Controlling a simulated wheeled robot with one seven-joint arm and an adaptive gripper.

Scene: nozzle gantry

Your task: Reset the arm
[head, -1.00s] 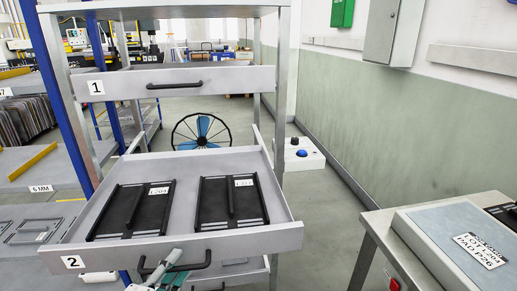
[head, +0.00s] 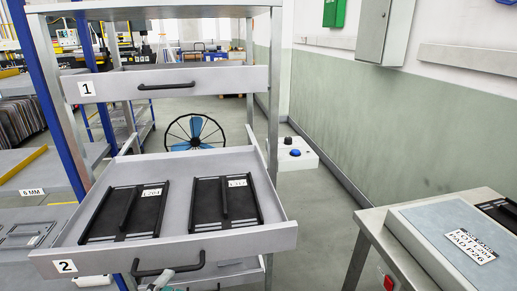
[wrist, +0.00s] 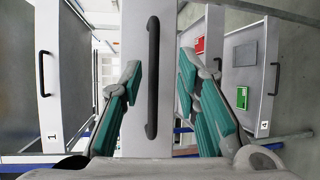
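The black handle (wrist: 153,78) of drawer 2 shows between the fingers, in front of the drawer's grey face. I cannot tell exactly how far the handle is from the fingertips. In the head view only a bit of the gripper (head: 158,283) shows at the bottom edge, just below that handle (head: 168,266). Drawer 2 (head: 210,247) is pulled out and holds two black frames, the left one (head: 120,215) and the right one (head: 232,208).
Drawer 1 (head: 215,78) is shut above. A drawer marked 4 (wrist: 245,80) shows at the right of the wrist view. A metal table (head: 372,222) with a labelled grey pad (head: 425,240) stands at right. A blue-button box (head: 297,155) is behind. Floor between is clear.

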